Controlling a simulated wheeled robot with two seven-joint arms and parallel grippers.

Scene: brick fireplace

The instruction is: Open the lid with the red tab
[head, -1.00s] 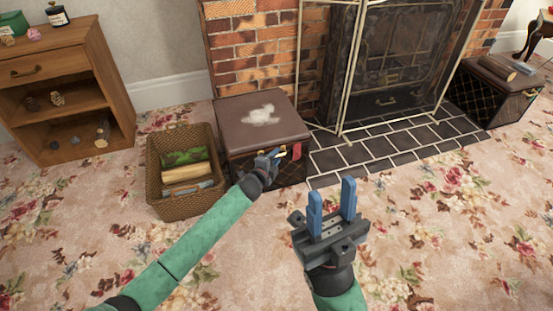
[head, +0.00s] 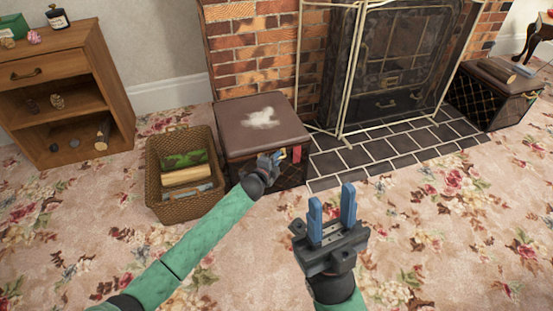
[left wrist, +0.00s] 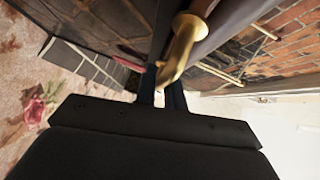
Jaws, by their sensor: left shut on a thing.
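A dark box with a brown lid (head: 235,133) stands on the carpet beside the brick hearth. The lid looks closed and has a pale patch on top. A red tab (head: 297,154) hangs at its front right corner. My left gripper (head: 278,157) is at the box's front, just left of the red tab. It is shut on a gold handle (left wrist: 183,48), which passes between its fingers in the left wrist view; the fingers are mostly hidden there. My right gripper (head: 332,205) is open and empty, pointing up over the carpet in front of the box.
A wicker basket (head: 160,205) with logs stands close to the box's left. A wooden shelf unit (head: 60,85) is at the far left. A fire screen (head: 390,70) stands on the tiled hearth (head: 380,152). A second box (head: 490,100) is at the right. Carpet in front is clear.

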